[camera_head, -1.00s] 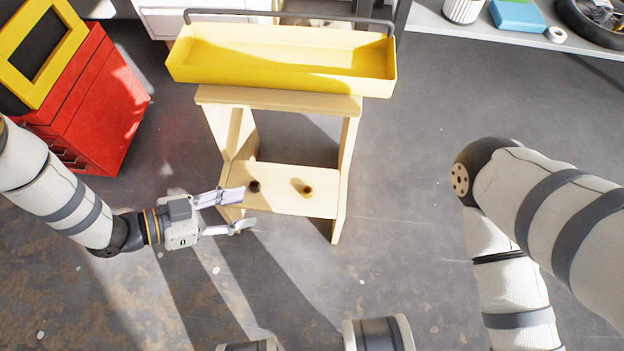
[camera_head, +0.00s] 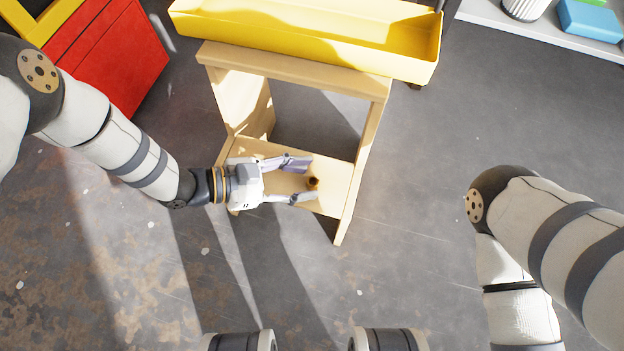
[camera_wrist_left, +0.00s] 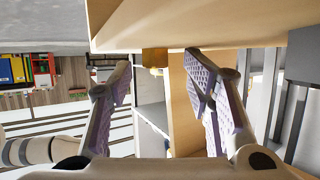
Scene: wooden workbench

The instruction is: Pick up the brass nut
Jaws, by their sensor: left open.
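The brass nut (camera_head: 313,183) stands on the low step (camera_head: 338,180) of a pale wooden step stool. My left gripper (camera_head: 302,181) is open over the step, its fingertips pointing right at the nut and lying on either side of its near edge. In the left wrist view, which looks upside down, the nut (camera_wrist_left: 154,58) shows between the two open fingers (camera_wrist_left: 159,75), apart from both. My right arm shows at the right, but its gripper is out of view.
A yellow tray (camera_head: 300,38) sits on the stool's top, above and behind the step. A red cabinet (camera_head: 115,55) stands at the upper left. A grey shelf with a blue box (camera_head: 592,20) is at the upper right. The floor right of the stool is clear.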

